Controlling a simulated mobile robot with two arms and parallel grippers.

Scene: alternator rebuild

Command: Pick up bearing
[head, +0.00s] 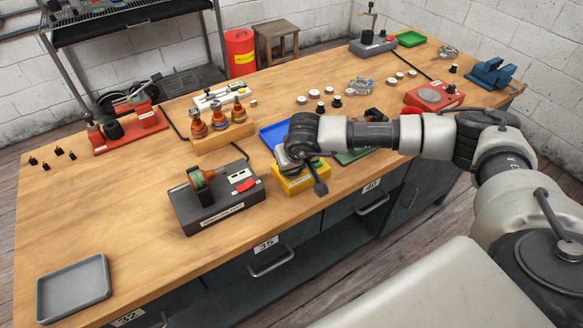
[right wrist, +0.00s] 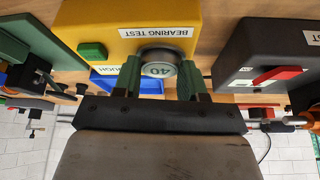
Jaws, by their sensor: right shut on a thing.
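I cannot tell whether the bearing still touches the box. In the head view the yellow box (head: 299,184) is at the table's front edge, and my right wrist hides much of it and the bearing. My left gripper is not in view.
A blue tray (head: 268,136) lies just behind the yellow box. A dark armature test unit (head: 215,205) stands to its left. A wooden block (head: 222,134) holds several rotors further back. A grey tray (head: 74,290) lies front left, with bare wood around it.

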